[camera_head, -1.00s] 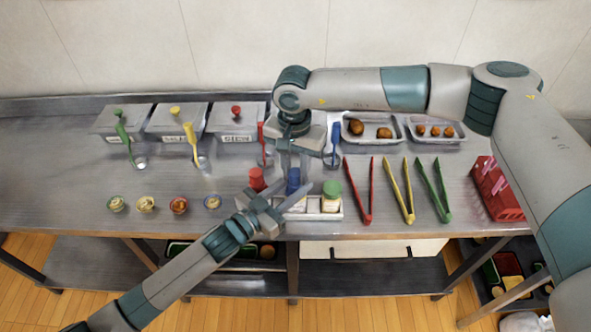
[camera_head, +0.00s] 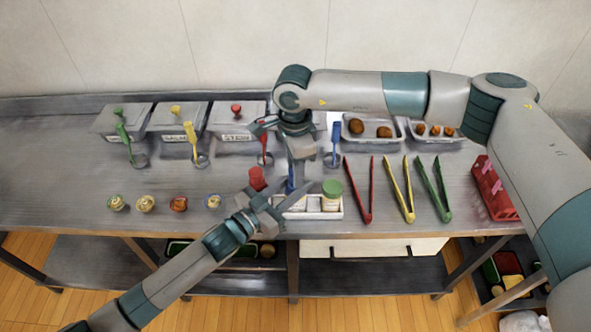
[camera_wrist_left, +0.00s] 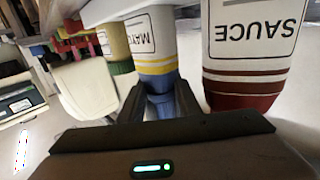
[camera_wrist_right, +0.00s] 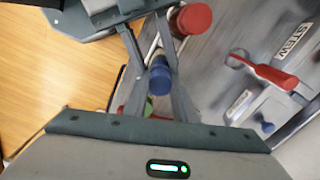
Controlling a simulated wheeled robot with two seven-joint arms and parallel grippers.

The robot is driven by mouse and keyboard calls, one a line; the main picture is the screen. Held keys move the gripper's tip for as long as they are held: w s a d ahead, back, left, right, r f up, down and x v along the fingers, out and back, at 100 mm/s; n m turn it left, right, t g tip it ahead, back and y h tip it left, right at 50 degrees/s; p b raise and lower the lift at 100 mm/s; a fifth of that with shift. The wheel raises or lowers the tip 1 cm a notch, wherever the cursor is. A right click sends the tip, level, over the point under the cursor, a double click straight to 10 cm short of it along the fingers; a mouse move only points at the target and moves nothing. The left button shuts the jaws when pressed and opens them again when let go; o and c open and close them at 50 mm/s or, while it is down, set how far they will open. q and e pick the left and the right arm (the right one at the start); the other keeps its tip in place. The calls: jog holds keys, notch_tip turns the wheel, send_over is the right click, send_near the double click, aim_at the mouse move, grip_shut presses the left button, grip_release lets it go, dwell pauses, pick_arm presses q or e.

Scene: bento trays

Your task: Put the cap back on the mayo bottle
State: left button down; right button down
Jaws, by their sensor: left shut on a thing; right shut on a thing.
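The mayo bottle (camera_wrist_left: 152,62), white with a blue band, shows upside down in the left wrist view. My left gripper (camera_wrist_left: 168,98) is shut on it at the blue part; it also shows in the head view (camera_head: 270,200). The blue cap (camera_wrist_right: 160,78) is between the fingers of my right gripper (camera_wrist_right: 160,88), which is shut on it. In the head view the right gripper (camera_head: 298,172) points down above the left gripper, and only a narrow strip of blue (camera_head: 291,178) shows. The fingers hide whether cap and bottle touch.
A sauce bottle (camera_wrist_left: 255,45) with a red cap (camera_head: 256,178) stands beside the mayo bottle. A green-capped bottle (camera_head: 332,196) stands in the white caddy (camera_head: 325,215). Red tongs (camera_head: 358,190) lie to the right.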

jog(key=m, duration=1.3)
jog(key=shift+m, duration=0.3)
jog(key=c, duration=1.4)
grip_release()
notch_tip(320, 180, up, 12)
jog(key=shift+a, duration=0.1)
pick_arm(q)
jog(key=c, duration=1.2)
grip_release()
jog(key=shift+s, duration=0.1)
pick_arm(e)
jog(key=shift+f, duration=0.1)
